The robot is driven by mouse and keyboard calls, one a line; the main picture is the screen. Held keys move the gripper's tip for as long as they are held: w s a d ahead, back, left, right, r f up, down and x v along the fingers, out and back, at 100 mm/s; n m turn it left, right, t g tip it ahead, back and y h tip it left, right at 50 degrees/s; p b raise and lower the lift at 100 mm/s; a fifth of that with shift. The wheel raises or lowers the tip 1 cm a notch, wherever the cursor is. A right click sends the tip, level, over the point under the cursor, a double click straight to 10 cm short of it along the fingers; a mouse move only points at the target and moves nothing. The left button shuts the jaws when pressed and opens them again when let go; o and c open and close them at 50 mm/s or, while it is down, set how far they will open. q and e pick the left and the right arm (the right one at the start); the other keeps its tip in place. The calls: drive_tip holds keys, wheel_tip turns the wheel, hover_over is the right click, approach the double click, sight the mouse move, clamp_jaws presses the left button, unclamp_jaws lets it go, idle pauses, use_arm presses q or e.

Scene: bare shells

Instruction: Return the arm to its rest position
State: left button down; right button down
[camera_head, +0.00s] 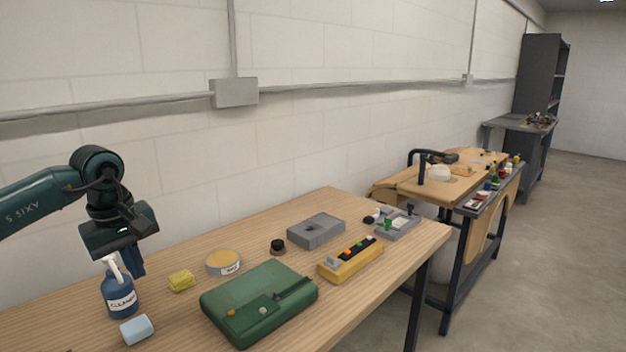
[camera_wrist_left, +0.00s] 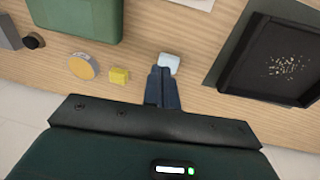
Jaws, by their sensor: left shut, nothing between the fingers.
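My left arm comes in from the left in the head view, and its gripper (camera_head: 136,262) points down over the left part of the wooden table (camera_head: 330,210). The left gripper is shut and empty. In the head view it hangs behind and just right of the blue cleaner bottle (camera_head: 119,293) with a white pump top. In the left wrist view the closed fingers (camera_wrist_left: 161,88) show at the middle, with a light blue block (camera_wrist_left: 169,62) just past their tips. The bottle is not visible in the wrist view. My right gripper is not in view.
A yellow sponge (camera_head: 181,281), a round tin (camera_head: 223,262), a green case (camera_head: 259,302), a grey box (camera_head: 316,231) and a yellow tool box (camera_head: 351,260) stand on the table. A dark tray (camera_wrist_left: 275,62) lies at right in the wrist view. A white wall runs behind.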

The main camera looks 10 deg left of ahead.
use_arm(q)
drive_tip(key=d+f+h, duration=0.3)
drive_tip(key=d+f, duration=0.3)
drive_tip(key=d, duration=0.3)
drive_tip(key=s+d+n+t+h, duration=0.1)
drive_tip(key=s+d+n+h, duration=0.2)
drive_tip(key=d+n+h, duration=0.45)
drive_tip(key=s+d+n+t+h+p, duration=0.1)
drive_tip(key=s+d+n+h, duration=0.3)
drive_tip(key=d, duration=0.7)
drive_tip(key=s+d+n+t+h, duration=0.1)
drive_tip(key=s+d+n+h, duration=0.1)
drive_tip(key=d+n+h, duration=0.5)
drive_tip(key=s+a+f+n+t+y+p, duration=0.1)
drive_tip(key=a+f+n+t+y, duration=0.35)
drive_tip(key=n, duration=1.05)
drive_tip(key=s+a+f+n+t+y, duration=0.15)
drive_tip(key=f+n+t+y, duration=0.6)
drive_tip(key=n, duration=0.75)
drive_tip(key=s+a+f+n+g+y, duration=0.6)
drive_tip(key=s+f+n, duration=0.4)
drive_tip(key=f, duration=0.1)
drive_tip(key=shift+a, duration=0.25)
